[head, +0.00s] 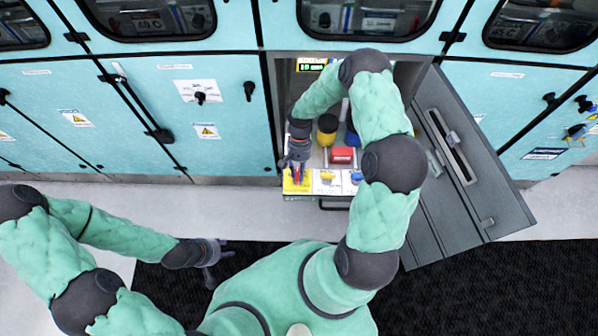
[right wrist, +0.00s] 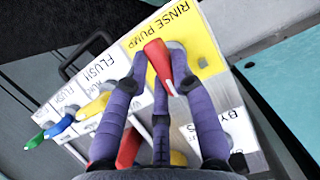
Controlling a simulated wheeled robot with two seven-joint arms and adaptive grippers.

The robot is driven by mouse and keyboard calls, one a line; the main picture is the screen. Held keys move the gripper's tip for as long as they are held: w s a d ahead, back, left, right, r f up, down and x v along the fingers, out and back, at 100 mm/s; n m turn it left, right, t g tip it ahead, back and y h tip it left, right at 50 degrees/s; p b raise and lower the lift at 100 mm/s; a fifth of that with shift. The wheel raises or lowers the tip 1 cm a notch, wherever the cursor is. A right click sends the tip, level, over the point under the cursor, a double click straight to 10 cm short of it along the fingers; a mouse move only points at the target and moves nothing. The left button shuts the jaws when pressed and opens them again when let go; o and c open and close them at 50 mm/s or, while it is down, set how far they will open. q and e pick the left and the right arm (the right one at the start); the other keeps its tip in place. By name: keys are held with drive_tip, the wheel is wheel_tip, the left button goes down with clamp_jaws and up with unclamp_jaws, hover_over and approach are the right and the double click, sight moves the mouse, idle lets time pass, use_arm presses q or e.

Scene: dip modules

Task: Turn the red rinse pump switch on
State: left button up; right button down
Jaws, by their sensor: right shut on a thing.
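The red rinse pump switch (right wrist: 157,62) is a lever on a yellow plate (right wrist: 207,62) marked RINSE PUMP, in the right wrist view. It also shows small in the head view (head: 297,177), at the drawer's front left. My right gripper (head: 296,166) reaches down over it. Its fingers (right wrist: 158,72) are shut on the lever, one on each side. The lever's base is partly hidden by the fingers. My left gripper (head: 216,262) is empty above the floor at the lower left, its fingers spread.
Flush levers in yellow (right wrist: 94,105), blue (right wrist: 58,127) and green (right wrist: 34,141) stand beside the yellow plate. An open grey door (head: 465,180) stands right of my arm.

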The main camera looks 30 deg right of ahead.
drive_tip(key=shift+n, duration=0.3)
idle(0.4)
drive_tip(key=c, duration=1)
unclamp_jaws()
drive_tip(key=shift+c, duration=0.2)
drive_tip(key=v, duration=1.2)
drive_tip(key=shift+a, duration=0.2)
